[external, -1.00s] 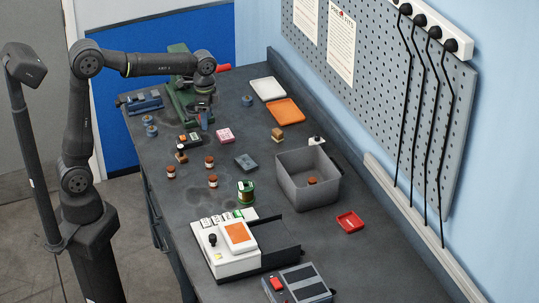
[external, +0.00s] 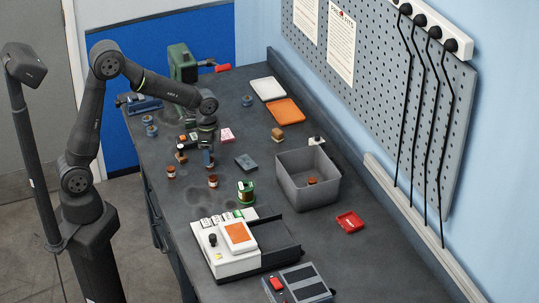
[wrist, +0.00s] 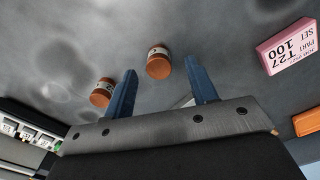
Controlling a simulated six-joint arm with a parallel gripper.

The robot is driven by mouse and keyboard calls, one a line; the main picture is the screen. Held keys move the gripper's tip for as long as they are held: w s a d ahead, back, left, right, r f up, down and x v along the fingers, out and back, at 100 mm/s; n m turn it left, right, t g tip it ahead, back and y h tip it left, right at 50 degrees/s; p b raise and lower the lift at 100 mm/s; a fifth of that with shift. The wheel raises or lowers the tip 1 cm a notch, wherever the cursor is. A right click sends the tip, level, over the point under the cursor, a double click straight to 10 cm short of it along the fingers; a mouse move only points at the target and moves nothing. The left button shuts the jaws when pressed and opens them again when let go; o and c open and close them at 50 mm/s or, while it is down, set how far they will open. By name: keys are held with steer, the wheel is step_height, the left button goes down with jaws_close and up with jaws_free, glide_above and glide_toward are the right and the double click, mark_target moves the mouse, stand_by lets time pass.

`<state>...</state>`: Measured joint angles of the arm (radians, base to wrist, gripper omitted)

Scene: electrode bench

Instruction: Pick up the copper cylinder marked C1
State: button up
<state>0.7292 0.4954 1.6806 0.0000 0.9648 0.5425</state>
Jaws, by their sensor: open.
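Small copper cylinders with white label bands stand on the dark bench. In the external view one stands at the left (external: 171,171) and another just in front of my gripper (external: 213,181). In the wrist view one copper cylinder (wrist: 158,62) appears between the blue fingertips, and a second (wrist: 102,92) lies just outside the left finger. Their markings are too small to read, so I cannot tell which is C1. My gripper (external: 208,161) points down, open and empty, and hides the spot where a third cylinder stood. It also shows in the wrist view (wrist: 160,68).
A pink label box (external: 227,135) and a dark grey block (external: 246,163) are near my gripper. A green spool (external: 246,192) stands towards the front. A grey bin (external: 325,193) holds another copper piece. A white balance (external: 225,257) is at the front.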

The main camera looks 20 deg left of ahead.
steer(key=shift+s+f, duration=0.1)
steer(key=shift+f, duration=1.4)
jaws_close()
steer(key=shift+r, duration=0.1)
